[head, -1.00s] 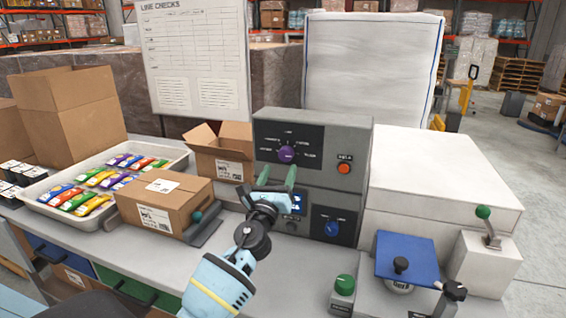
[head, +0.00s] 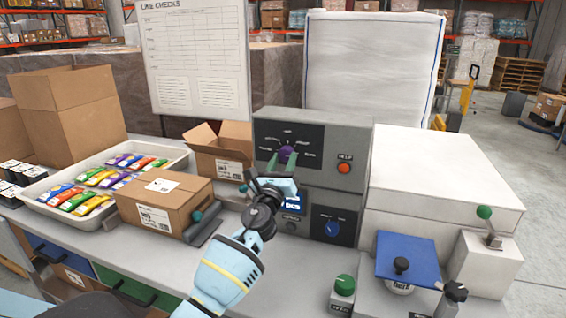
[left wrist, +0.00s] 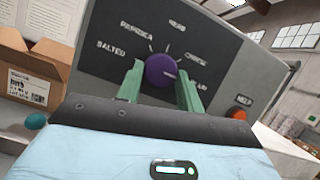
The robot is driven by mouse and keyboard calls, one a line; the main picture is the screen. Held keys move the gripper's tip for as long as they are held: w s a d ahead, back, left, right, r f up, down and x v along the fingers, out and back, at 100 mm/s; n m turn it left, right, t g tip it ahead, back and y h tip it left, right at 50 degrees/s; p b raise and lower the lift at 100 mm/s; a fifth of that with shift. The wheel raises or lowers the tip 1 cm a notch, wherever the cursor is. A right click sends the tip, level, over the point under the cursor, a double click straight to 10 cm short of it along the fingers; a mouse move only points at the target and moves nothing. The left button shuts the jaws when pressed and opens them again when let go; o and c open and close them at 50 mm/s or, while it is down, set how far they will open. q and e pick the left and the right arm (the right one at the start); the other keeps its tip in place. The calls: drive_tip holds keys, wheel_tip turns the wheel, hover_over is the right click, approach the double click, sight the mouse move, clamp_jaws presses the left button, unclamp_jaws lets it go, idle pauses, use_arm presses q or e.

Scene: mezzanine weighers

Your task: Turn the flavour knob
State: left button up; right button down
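The purple flavour knob (head: 287,153) sits on the dark upper panel of the grey machine (head: 348,140). In the left wrist view the knob (left wrist: 160,71) is ringed by labels, among them Salted, Paprika, Herb and Cheese. Its pale mark points right, towards the partly covered lowest right label. My left gripper (head: 286,160) is open in front of the panel, its green fingers on either side of the knob. In the left wrist view the gripper (left wrist: 160,78) shows the knob between its fingertips; I cannot tell whether they touch it. My right gripper is not in view.
An orange Help button (head: 344,168) is right of the knob. A blue knob (head: 332,229) and a small display are on the lower panel. A closed carton (head: 165,205), a tray of colourful packets (head: 40,212) and an open box (head: 222,150) stand to the left.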

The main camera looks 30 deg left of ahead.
use_arm(q)
drive_tip(key=shift+c, duration=0.8)
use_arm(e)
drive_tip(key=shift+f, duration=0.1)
